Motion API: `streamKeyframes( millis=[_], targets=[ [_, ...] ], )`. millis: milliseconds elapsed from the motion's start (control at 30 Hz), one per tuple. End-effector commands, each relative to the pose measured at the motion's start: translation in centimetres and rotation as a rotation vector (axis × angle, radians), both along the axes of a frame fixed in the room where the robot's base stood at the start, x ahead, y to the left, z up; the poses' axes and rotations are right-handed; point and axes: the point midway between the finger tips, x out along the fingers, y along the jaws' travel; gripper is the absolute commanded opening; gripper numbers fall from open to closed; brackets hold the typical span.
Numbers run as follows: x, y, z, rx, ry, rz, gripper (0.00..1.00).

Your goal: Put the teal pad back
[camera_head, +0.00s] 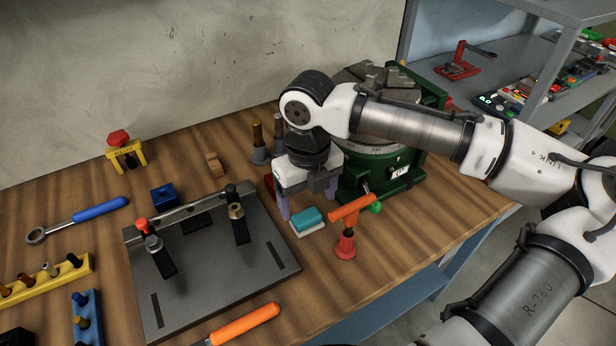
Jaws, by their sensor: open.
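The teal pad (306,217) lies on a small pale base (309,230) on the wooden bench, in front of the green rotary table and left of an orange T-shaped tool. My gripper (305,208) points down just behind the pad.
The orange T-shaped tool (346,241) stands right of the pad. The green rotary table (409,180) is behind it. A dark fixture plate (191,290) with clamps lies to the left. An orange-handled tool (244,324) lies at the front. Bare wood lies between the pad and the front edge.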

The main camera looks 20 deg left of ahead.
Motion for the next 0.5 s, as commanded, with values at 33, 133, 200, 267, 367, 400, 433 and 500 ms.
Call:
streamKeyframes(
  millis=[33, 133, 200, 267, 367, 400, 433, 500],
  targets=[
    [0.0, 0.1, 1.0, 0.004, -0.001, 0.000, 0.77],
    [0.0, 0.1, 2.9, 0.002, -0.001, 0.001, 0.77],
    [0.0, 0.1, 4.1, 0.001, 0.000, 0.001, 0.77],
    [0.0, 0.1, 4.9, 0.001, 0.000, 0.001, 0.77],
    [0.0, 0.0, 5.8, 0.000, 0.000, 0.001, 0.77],
    [0.0, 0.0, 6.0, 0.000, 0.000, 0.001, 0.77],
    [0.0, 0.0, 6.2, 0.001, 0.001, 0.001, 0.77],
    [0.0, 0.0, 6.4, 0.001, 0.001, 0.001, 0.77]
  ],
)
